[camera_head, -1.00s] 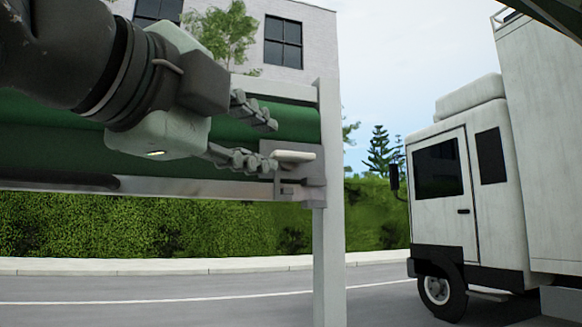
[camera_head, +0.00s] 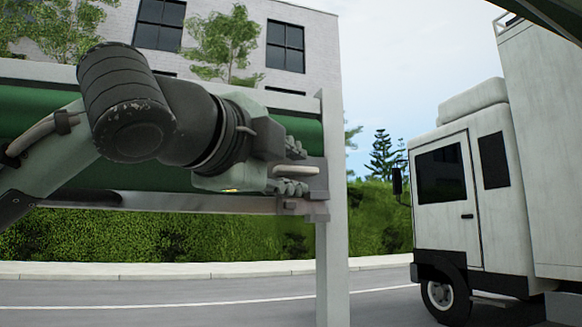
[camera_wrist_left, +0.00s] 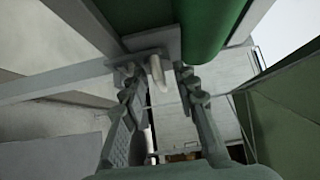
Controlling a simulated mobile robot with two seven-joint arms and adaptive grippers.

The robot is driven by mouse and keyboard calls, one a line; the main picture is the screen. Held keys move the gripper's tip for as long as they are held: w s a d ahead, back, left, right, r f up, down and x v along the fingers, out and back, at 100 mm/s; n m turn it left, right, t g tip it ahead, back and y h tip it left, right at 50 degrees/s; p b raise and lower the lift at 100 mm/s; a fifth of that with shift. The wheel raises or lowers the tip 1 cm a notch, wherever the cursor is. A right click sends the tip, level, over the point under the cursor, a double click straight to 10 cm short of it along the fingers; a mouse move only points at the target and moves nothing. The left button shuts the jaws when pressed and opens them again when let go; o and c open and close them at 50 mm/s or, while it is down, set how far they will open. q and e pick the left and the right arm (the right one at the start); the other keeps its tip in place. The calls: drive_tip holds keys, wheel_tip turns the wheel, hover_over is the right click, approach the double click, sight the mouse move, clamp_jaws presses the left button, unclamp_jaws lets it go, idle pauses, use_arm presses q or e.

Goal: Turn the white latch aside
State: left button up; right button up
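The white latch (camera_head: 296,170) sticks out sideways from a grey bracket on the upright post, at the end of the green roll. In the left wrist view the latch (camera_wrist_left: 157,73) hangs between the two fingers, apart from both as far as I can tell. My left gripper (camera_head: 291,169) is open, with its fingertips above and below the latch in the head view. The left wrist view shows the same gripper (camera_wrist_left: 157,82) with its fingers spread on either side. The bracket (camera_head: 316,188) is partly behind the lower fingertip. My right gripper is not in view.
The upright post (camera_head: 332,250) stands just right of the latch. A long rail (camera_head: 230,204) runs below the green roll (camera_head: 300,130). A white truck (camera_head: 440,225) stands to the right, with open space between it and the post.

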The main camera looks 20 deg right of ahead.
use_arm(q)
clamp_jaws()
drive_tip(key=shift+r+m+g+y, duration=0.2)
drive_tip(key=shift+m+g+y, duration=0.45)
drive_tip(key=shift+m, duration=0.25)
drive_tip(key=m+y, duration=0.1)
drive_tip(key=m+g+y, duration=0.1)
drive_tip(key=y, duration=0.1)
drive_tip(key=shift+d+r, duration=0.15)
drive_tip(key=shift+r, duration=0.05)
drive_tip(key=m+y, duration=0.1)
drive_tip(key=m+g+y, duration=0.1)
drive_tip(key=m+y, duration=0.1)
drive_tip(key=y, duration=0.1)
drive_tip(key=shift+d+r+g, duration=0.1)
drive_tip(key=shift+d+g, duration=0.15)
drive_tip(key=m+y, duration=0.2)
drive_tip(key=y, duration=0.2)
drive_tip(key=shift+d, duration=0.15)
